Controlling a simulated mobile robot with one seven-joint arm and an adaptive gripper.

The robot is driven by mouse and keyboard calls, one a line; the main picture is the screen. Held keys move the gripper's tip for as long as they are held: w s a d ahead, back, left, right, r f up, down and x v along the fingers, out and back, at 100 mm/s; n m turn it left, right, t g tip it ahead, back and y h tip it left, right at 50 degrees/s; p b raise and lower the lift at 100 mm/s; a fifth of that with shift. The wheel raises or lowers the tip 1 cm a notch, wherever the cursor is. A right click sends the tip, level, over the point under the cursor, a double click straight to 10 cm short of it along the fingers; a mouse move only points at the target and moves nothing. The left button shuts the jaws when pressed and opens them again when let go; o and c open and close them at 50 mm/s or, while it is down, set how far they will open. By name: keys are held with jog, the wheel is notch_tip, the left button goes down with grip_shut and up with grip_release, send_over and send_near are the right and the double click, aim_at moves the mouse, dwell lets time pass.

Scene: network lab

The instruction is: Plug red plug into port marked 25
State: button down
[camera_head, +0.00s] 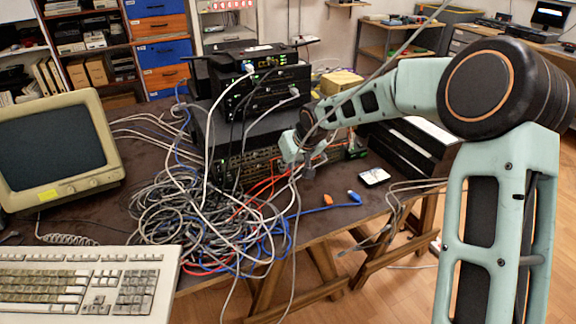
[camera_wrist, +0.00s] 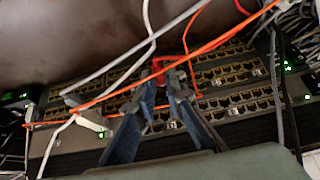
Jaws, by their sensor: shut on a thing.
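The red plug (camera_wrist: 162,65) shows in the wrist view at the fingertips of my gripper (camera_wrist: 164,84), in front of the rows of ports. My gripper is shut on it. The fingers hide part of the plug, and I cannot tell whether it touches a port. The port panel (camera_wrist: 225,78) runs across the wrist view in rows of brass-coloured sockets. Its numbers are too small to read, so I cannot pick out port 25. In the head view my gripper (camera_head: 309,168) is in front of the panel (camera_head: 236,172), and the red plug cannot be made out.
Orange and white cables cross close to my fingers in the wrist view. A cable tangle (camera_head: 200,215) covers the table left of my gripper. An orange plug (camera_head: 321,200), a blue plug (camera_head: 354,195) and a white-topped device (camera_head: 374,176) lie near the table's front edge.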

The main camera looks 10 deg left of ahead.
jog(key=shift+w+a, duration=0.4)
jog(key=shift+w, duration=0.15)
dwell(0.9)
jog(key=c, duration=1.9)
grip_release()
jog(key=v, duration=1.2)
jog(key=shift+a+f, duration=0.1)
